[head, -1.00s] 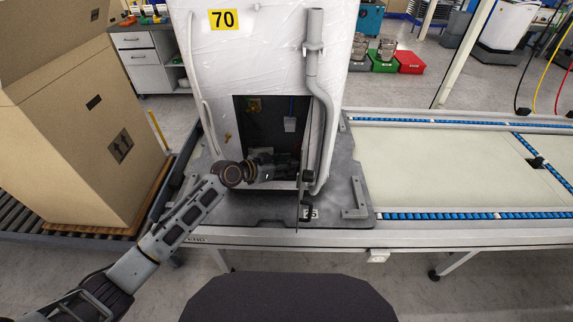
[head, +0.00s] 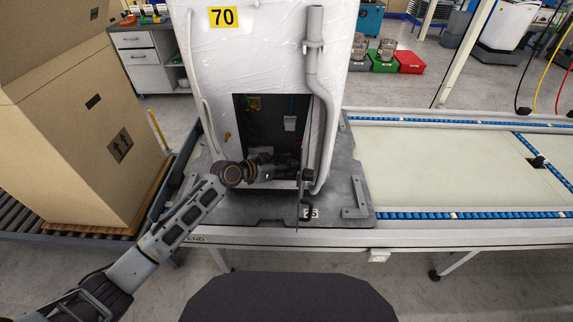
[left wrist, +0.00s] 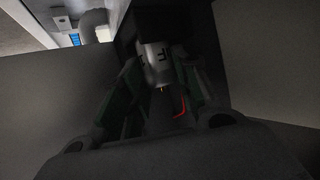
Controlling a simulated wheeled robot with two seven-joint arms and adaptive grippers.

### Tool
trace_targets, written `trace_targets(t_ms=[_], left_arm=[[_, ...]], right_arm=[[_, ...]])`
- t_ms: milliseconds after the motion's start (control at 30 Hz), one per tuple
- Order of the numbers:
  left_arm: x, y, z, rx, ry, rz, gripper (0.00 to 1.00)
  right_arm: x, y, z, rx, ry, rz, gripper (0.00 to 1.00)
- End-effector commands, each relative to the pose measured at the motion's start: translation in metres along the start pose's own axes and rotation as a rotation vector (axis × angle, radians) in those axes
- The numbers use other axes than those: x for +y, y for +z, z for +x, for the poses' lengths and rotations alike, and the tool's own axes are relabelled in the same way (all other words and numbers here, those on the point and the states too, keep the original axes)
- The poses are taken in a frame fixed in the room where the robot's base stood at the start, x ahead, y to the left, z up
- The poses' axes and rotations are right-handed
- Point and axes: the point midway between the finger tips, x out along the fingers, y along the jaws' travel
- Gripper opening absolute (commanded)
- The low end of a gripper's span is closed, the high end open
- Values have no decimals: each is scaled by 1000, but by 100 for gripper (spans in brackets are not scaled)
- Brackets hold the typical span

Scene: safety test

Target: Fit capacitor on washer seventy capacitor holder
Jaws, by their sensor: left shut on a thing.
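The washer (head: 262,60) stands upright with a yellow label "70" on its back. Its lower panel opening (head: 270,112) is dark inside. My left gripper (head: 288,164) reaches into the low part of this opening and is mostly in shadow. In the left wrist view, my left gripper (left wrist: 163,92) is shut on the capacitor (left wrist: 157,62), a pale cylinder with dark lettering and a red wire near it. The capacitor is not clear in the head view. I cannot make out the capacitor holder in the dark. My right gripper is not in view.
The washer stands on a grey pallet plate (head: 345,213) on a conveyor (head: 430,170). A grey drain pipe (head: 327,120) runs down right of the opening. A large cardboard box (head: 80,140) stands at the left. The conveyor at the right is clear.

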Motion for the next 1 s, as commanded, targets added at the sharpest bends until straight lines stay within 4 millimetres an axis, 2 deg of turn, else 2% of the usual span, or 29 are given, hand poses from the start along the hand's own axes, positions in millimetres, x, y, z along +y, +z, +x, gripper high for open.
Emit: trace_targets(t_ms=[133, 167, 300, 367, 767, 1000], left_arm=[[0, 0, 0, 0, 0, 0, 7], [0, 0, 0, 0, 0, 0, 32], [0, 0, 0, 0, 0, 0, 50], [0, 0, 0, 0, 0, 0, 56], [0, 0, -1, 0, -1, 0, 56], [0, 1, -12, -1, -1, 0, 56]], right_arm=[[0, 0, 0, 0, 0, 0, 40], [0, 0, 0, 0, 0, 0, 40], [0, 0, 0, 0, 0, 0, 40], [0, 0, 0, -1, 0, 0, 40], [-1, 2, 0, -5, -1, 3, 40], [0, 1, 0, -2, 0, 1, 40]])
